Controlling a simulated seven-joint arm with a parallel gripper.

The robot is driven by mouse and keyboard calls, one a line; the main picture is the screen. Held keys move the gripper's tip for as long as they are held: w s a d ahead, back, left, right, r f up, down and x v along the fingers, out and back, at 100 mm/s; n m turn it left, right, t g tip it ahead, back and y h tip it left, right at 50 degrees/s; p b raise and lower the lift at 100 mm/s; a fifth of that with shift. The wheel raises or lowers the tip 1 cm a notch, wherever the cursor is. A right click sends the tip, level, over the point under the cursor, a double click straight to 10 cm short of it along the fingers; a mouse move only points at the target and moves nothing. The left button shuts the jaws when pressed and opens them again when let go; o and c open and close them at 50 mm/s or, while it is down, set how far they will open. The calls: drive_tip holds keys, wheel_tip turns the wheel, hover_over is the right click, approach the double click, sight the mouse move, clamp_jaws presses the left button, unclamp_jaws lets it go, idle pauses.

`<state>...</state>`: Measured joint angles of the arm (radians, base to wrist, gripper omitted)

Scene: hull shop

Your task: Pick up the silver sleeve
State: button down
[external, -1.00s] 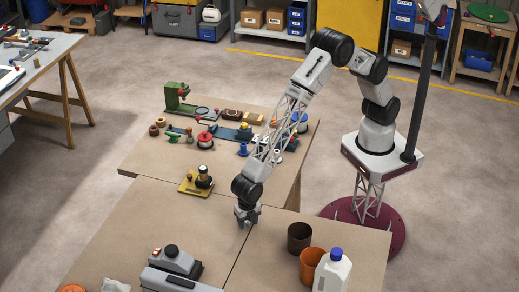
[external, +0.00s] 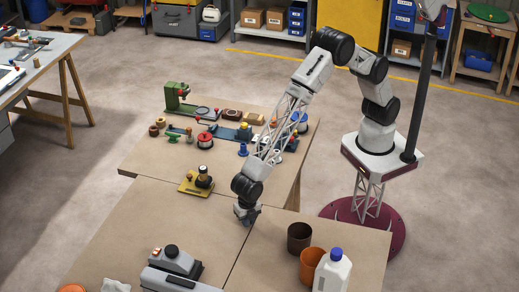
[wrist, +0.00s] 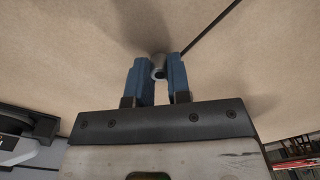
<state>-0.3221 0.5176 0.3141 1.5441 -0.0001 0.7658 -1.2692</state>
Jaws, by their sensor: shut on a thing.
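The silver sleeve (wrist: 158,66) is a small grey ring-shaped piece with a dark hole, seen in the wrist view between the fingertips. My gripper (wrist: 158,80) has two blue fingers, and they are shut on the sleeve. In the external view my gripper (external: 246,220) is low at the tabletop near the seam between the boards. The sleeve is hidden in that view. I cannot tell whether the sleeve touches the table.
A dark brown cup (external: 299,238), an orange cup (external: 312,268) and a white bottle (external: 333,272) with a blue cap stand to the right. A yellow-based device (external: 196,183) is at the left. A grey machine (external: 178,262) sits in front. Board around my gripper is clear.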

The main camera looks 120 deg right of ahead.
drive_tip(key=shift+r, duration=0.4)
wheel_tip(320, 180, up, 2)
drive_tip(key=shift+r, duration=0.1)
drive_tip(key=s+d, duration=0.1)
drive_tip(key=s, duration=0.4)
drive_tip(key=s+d+r, duration=0.1)
drive_tip(key=s+d, duration=0.1)
drive_tip(key=s, duration=0.3)
drive_tip(key=s+d, duration=0.2)
drive_tip(key=s, duration=0.3)
drive_tip(key=shift+s+r, duration=0.1)
drive_tip(key=shift+r, duration=0.05)
